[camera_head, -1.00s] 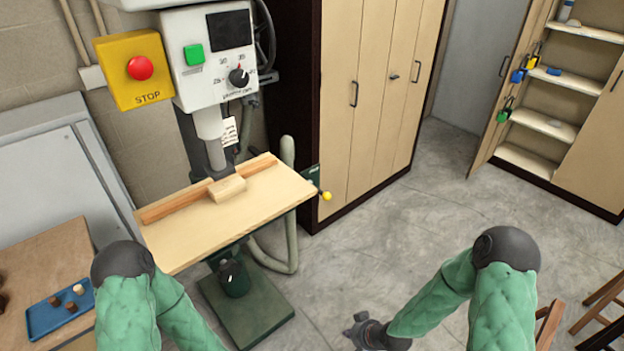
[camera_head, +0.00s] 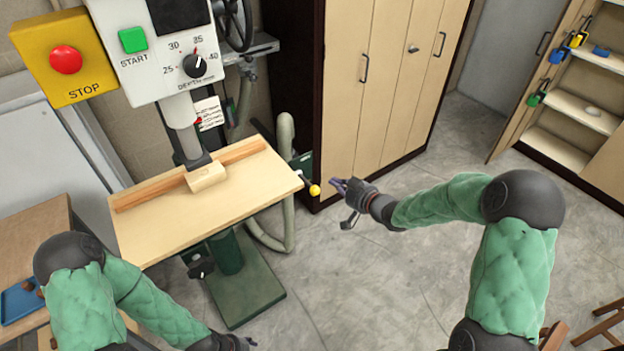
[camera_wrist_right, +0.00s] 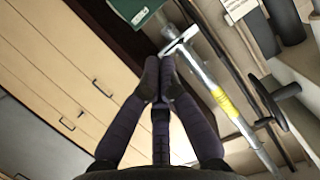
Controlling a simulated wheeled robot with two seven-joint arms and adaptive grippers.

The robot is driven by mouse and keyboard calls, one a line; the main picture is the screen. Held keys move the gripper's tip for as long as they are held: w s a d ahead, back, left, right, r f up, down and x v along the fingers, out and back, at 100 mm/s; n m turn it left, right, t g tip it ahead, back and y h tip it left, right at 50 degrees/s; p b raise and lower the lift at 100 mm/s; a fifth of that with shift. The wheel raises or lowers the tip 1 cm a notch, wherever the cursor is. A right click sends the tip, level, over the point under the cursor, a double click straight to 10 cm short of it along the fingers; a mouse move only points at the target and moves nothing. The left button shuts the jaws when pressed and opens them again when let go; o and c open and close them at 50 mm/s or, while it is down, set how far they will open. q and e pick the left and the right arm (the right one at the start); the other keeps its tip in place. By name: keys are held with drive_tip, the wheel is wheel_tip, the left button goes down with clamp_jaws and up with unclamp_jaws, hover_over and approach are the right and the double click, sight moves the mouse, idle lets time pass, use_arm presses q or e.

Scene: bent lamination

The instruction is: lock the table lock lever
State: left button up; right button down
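The lock lever is a short dark bar with a yellow ball knob (camera_head: 314,190) at the right edge of the drill press table (camera_head: 225,200). My right gripper (camera_head: 342,204) is just right of the knob in the head view, over the floor, with a visible gap to it. Its fingers are spread from its thumb and it is empty. In the right wrist view my right gripper (camera_wrist_right: 159,72) points toward a green part and a silver bar; the knob cannot be made out there. My left gripper (camera_head: 235,342) shows only partly at the bottom edge; its fingers are unclear.
A wooden fence (camera_head: 190,175) and a small wood block (camera_head: 206,176) lie on the press table. A yellow stop box (camera_head: 65,60) and control panel (camera_head: 160,50) are above. A tall cabinet (camera_head: 390,80) stands behind my right gripper. The floor (camera_head: 380,290) in front is clear.

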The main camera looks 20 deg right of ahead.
drive_tip(key=shift+f, duration=0.1)
drive_tip(key=b, duration=0.2)
hover_over(316, 187)
drive_tip(key=f, duration=0.3)
drive_tip(key=shift+d, duration=0.35)
drive_tip(key=shift+w+a+f+b, duration=0.1)
drive_tip(key=shift+a+f+b, duration=0.05)
drive_tip(key=shift+f, duration=0.4)
drive_tip(key=shift+w+a+f+b, duration=0.1)
drive_tip(key=shift+f+b, duration=0.05)
drive_tip(key=shift+f, duration=0.35)
drive_tip(key=shift+s+a+f, duration=0.15)
drive_tip(key=shift+s+f, duration=0.05)
drive_tip(key=shift+f, duration=0.7)
drive_tip(key=shift+f+b, duration=0.15)
drive_tip(key=shift+b, duration=0.2)
